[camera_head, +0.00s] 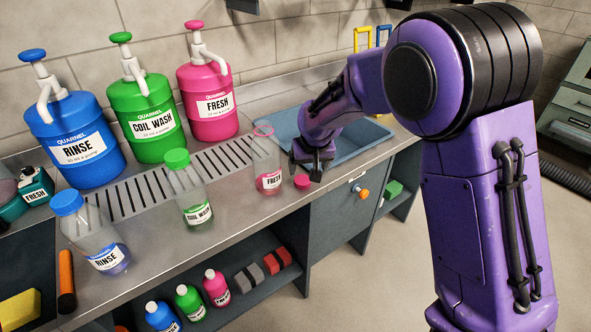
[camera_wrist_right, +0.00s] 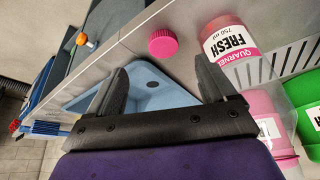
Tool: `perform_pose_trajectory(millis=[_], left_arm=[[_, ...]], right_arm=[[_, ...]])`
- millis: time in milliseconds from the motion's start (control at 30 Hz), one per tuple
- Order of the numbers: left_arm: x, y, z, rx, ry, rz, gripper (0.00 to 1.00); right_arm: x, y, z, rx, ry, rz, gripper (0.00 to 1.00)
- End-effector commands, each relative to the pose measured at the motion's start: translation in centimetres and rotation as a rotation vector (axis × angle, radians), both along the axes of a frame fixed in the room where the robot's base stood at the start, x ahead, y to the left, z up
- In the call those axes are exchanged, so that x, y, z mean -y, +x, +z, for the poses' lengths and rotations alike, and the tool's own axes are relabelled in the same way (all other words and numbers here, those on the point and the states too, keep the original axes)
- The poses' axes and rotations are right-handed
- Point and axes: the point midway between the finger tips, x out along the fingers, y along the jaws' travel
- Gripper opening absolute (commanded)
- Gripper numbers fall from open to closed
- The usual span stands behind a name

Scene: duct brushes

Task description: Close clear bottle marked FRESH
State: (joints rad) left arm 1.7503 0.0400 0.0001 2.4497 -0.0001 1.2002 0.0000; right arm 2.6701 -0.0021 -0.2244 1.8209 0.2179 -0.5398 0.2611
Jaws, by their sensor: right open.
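The clear bottle marked FRESH (camera_head: 268,164) stands upright near the front edge of the steel counter, with some pink liquid low inside and a pink ring at its open mouth. It also shows at the upper right of the right wrist view (camera_wrist_right: 232,46). A pink cap (camera_head: 302,182) lies on the counter just right of the bottle, apart from it; the right wrist view shows it too (camera_wrist_right: 163,43). My right gripper (camera_head: 316,168) is open and empty, close beside the cap, with the cap beyond its fingertips in the wrist view. My left gripper is not in view.
Clear bottles marked COIL WASH (camera_head: 190,190) and RINSE (camera_head: 92,235) stand capped to the left. Large blue (camera_head: 72,135), green (camera_head: 143,115) and pink (camera_head: 207,100) pump jugs line the back. A blue sink basin (camera_head: 350,140) lies behind my gripper. The lower shelf holds small bottles.

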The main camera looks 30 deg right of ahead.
Motion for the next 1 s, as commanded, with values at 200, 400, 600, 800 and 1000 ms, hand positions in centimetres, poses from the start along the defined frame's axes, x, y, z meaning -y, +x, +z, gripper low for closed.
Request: perform_pose_trajectory(millis=[200, 400, 600, 800, 1000], left_arm=[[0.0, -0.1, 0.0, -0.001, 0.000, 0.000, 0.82], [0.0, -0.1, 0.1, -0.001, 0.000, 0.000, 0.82], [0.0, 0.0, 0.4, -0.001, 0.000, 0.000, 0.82], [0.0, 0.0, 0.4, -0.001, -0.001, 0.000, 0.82], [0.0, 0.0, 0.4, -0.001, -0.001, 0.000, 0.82]], right_arm=[[0.8, -0.4, 1.3, -0.008, -0.003, -0.005, 0.84], [1.1, -0.5, 0.8, -0.010, -0.003, -0.010, 0.84], [1.4, 0.8, -2.3, -0.013, -0.002, -0.008, 0.84], [1.5, 1.5, -3.8, -0.010, -0.003, -0.006, 0.84], [1.5, 1.5, -3.8, -0.009, -0.003, -0.005, 0.84]])
